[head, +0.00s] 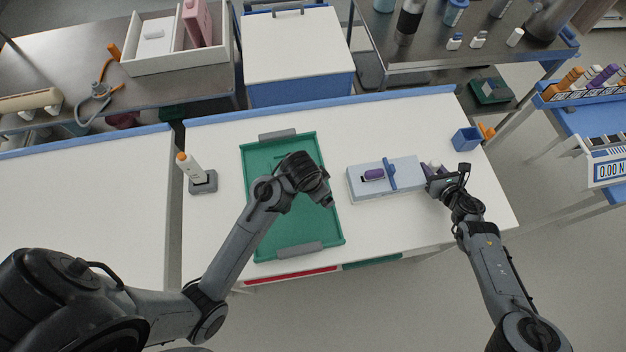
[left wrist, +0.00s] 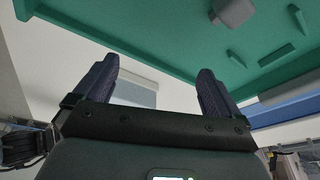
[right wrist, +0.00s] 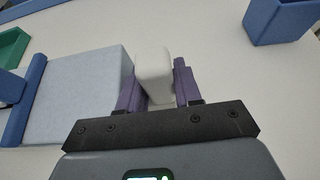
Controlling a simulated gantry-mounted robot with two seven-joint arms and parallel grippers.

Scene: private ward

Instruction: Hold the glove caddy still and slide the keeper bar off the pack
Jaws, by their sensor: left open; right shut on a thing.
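The glove caddy (head: 408,172) is a pale blue box on the white table, right of the green tray. A purple pack (head: 373,174) shows in its top. The blue keeper bar (head: 390,175) stands across the caddy, just right of the pack; a blue bar (right wrist: 24,100) also shows in the right wrist view. My right gripper (head: 435,174) is shut on a whitish block-like grip (right wrist: 153,72) at the caddy's right end. My left gripper (left wrist: 153,88) is open and empty above the tray's right side, left of the caddy; its fingertips are hard to see in the head view.
The green tray (head: 258,190) with grey handles lies left of the caddy. A small blue open box (head: 466,139) stands at the table's back right. The table right of the caddy is mostly clear.

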